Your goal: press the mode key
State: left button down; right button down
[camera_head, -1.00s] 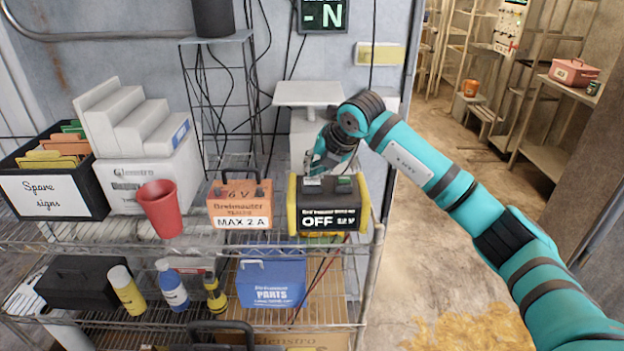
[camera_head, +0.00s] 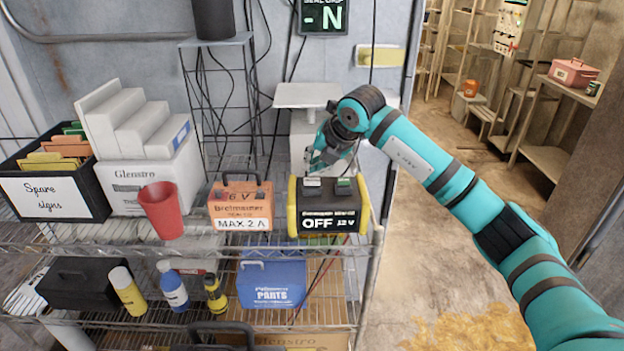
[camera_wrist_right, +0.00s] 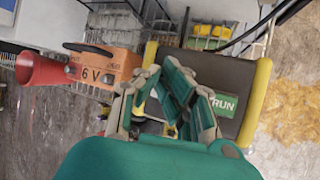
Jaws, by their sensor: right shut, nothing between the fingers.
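A dark box with yellow ends (camera_head: 330,207) stands on the upper wire shelf. Its front reads OFF 12 V. On its top are a pale grey key (camera_head: 312,182) at left and a green key (camera_head: 345,185) at right. In the right wrist view the green key (camera_wrist_right: 223,104) reads RUN; the pale key is hidden there behind my fingers. I cannot read a mode label on either key. My right gripper (camera_head: 313,166) is shut and empty, just behind and above the pale key; contact cannot be told. It also fills the middle of the right wrist view. My left gripper is out of view.
An orange 6 V box (camera_head: 240,203) with a handle stands left of the dark box, and a red cup (camera_head: 161,209) further left. A white scale-like stand (camera_head: 308,96) is behind my gripper. Cables hang along the wall.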

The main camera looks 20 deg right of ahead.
jog(key=shift+r, duration=0.1)
jog(key=shift+r+p, duration=1.4)
jog(key=shift+r, duration=1.05)
jog(key=shift+f, duration=0.1)
